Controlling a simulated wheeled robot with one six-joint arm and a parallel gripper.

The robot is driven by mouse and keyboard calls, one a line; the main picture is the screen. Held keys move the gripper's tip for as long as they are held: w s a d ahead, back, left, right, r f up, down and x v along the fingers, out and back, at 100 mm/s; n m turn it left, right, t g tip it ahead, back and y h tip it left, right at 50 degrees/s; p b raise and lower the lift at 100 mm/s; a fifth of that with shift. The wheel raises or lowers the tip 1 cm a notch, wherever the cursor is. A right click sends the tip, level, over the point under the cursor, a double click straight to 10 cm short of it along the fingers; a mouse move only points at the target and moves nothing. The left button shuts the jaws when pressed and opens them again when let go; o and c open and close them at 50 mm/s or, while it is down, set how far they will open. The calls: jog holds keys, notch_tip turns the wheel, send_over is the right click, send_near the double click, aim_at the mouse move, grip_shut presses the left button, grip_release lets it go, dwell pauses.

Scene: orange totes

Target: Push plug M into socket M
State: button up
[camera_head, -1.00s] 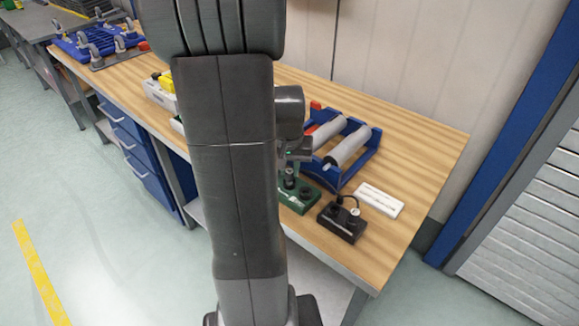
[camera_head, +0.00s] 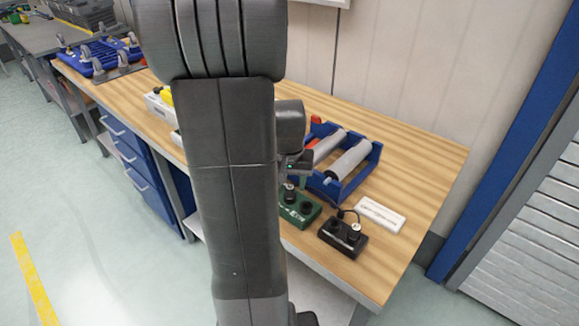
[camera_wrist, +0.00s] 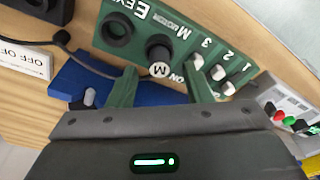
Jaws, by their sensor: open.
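The green box (camera_head: 299,208) stands near the front edge of the bench. In the wrist view it is a green panel (camera_wrist: 218,48) lettered "M MOTOR". A black plug (camera_wrist: 158,47) with a white cap marked M stands upright at the panel's M position. It hides the socket M beneath, so I cannot tell how deep it sits. My gripper (camera_wrist: 160,78) is open, its two green fingers apart on either side of the plug's capped end, with a visible gap. In the head view my gripper (camera_head: 297,172) is just above the green box, partly behind my arm.
An empty black round socket (camera_wrist: 117,28) is beside plug M. A black box (camera_head: 343,238) with a cable and a white sign (camera_head: 380,214) stand to the right. A blue roller stand (camera_head: 345,165) is close behind. Bench space at the far right is clear.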

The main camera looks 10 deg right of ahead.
notch_tip(320, 180, up, 13)
jog(key=s, duration=0.2)
jog(key=shift+a, duration=0.35)
jog(key=shift+s, duration=0.1)
jog(key=f, duration=0.4)
jog(key=w+f, duration=0.1)
jog(key=f, duration=0.4)
jog(key=w+f, duration=0.1)
jog(key=f, duration=0.3)
jog(key=shift+w+d+f, duration=0.15)
jog(key=shift+d+f, duration=0.2)
jog(key=shift+r, duration=0.25)
